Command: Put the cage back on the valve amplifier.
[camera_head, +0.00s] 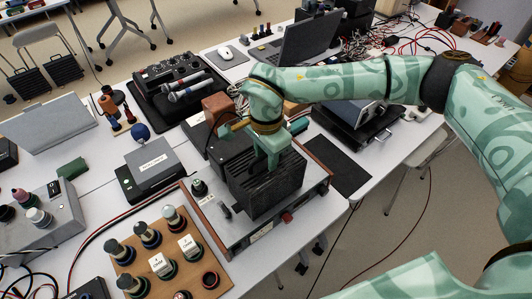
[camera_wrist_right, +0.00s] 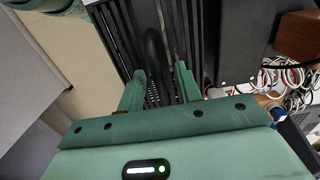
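The valve amplifier (camera_head: 236,240) has a pale deck and wooden side cheeks and stands on the white table, mid-picture. The black slatted cage (camera_head: 272,196) is over its deck, roughly in line with it. I cannot tell whether it rests fully on the deck. My right gripper (camera_head: 269,158) points down at the cage's top. In the right wrist view, its two fingers (camera_wrist_right: 160,72) stand apart on either side of the cage's black handle (camera_wrist_right: 153,48), with gaps showing beside it. My left gripper is out of view.
A small valve (camera_head: 199,187) stands on the deck left of the cage. A wooden board (camera_head: 205,265) with several valves is in front. A dark block (camera_head: 226,140) stands close behind the cage. A black mat (camera_head: 340,165) lies to the right.

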